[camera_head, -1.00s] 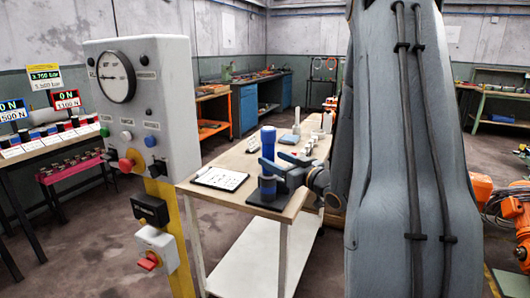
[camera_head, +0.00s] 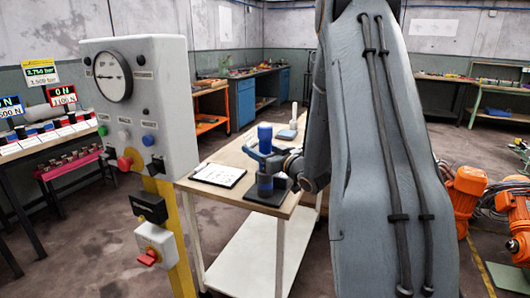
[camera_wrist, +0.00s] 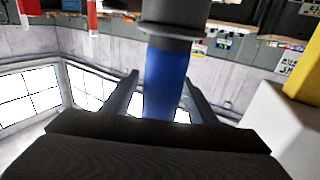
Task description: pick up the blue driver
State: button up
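The blue driver (camera_head: 265,134) stands upright at the near corner of the table, over a dark square base (camera_head: 250,194). My gripper (camera_head: 262,153) is level with its middle, coming in from the right with a finger on either side of it. In the wrist view the blue driver (camera_wrist: 166,82) shows between my two fingers (camera_wrist: 160,98), with a light gap on the left side. The fingers look open; on the right side contact is hard to judge. My gripper and wrist partly hide the driver's middle.
A white sheet on a dark board (camera_head: 218,175) lies left of the driver on the wooden table (camera_head: 232,153). A grey control box with a gauge (camera_head: 146,105) on a yellow post (camera_head: 176,225) stands close at the left. A grey tool (camera_head: 288,133) lies farther back.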

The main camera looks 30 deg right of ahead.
jog(key=c, duration=1.1)
jog(key=shift+r, duration=0.1)
jog(key=shift+c, duration=0.4)
jog(key=shift+r, duration=0.1)
